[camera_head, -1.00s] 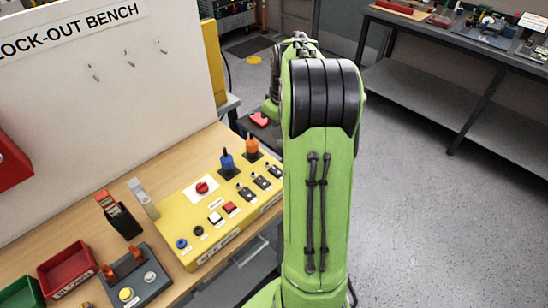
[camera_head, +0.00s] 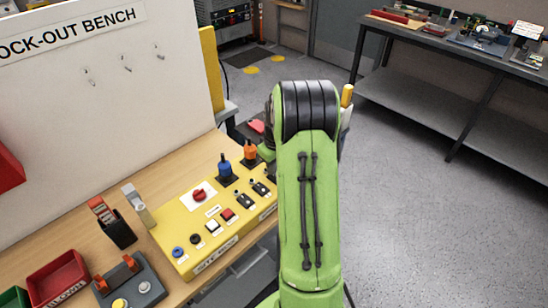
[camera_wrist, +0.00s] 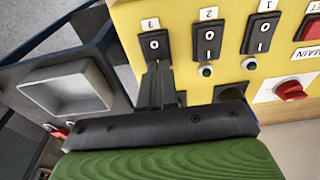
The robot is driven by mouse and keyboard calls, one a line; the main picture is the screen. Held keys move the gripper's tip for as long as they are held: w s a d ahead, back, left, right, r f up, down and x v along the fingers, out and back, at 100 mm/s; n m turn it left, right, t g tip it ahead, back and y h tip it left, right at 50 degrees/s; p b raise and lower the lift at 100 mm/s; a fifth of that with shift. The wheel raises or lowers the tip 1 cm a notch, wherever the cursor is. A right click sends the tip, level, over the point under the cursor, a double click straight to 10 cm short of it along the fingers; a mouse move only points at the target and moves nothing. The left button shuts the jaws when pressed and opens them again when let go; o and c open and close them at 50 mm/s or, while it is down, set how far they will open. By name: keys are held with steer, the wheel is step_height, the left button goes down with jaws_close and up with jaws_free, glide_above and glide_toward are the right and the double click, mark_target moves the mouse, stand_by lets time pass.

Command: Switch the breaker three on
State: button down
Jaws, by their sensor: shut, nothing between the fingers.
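In the wrist view a yellow panel (camera_wrist: 192,61) carries three black rocker breakers. Breaker three (camera_wrist: 154,44), under the label 3, is leftmost and shows a 0; its lower part is hidden by my fingers. Breaker two (camera_wrist: 208,42) and breaker one (camera_wrist: 262,34) stand to its right. My gripper (camera_wrist: 157,72) is shut and empty, its fingertips at the lower end of breaker three; I cannot tell whether they touch it. In the head view the yellow control box (camera_head: 180,225) lies on the bench, and my arm hides the gripper.
Blue (camera_head: 225,166) and orange (camera_head: 250,152) handles stand at the box's back edge. A red rotary knob (camera_head: 198,195) is on its top. A grey square-rimmed part (camera_wrist: 66,90) lies left of the panel in the wrist view. Open floor lies to the right of my arm.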

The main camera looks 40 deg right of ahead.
steer(key=shift+f, duration=0.3)
steer(key=shift+a+f, duration=0.1)
steer(key=shift+f, duration=0.2)
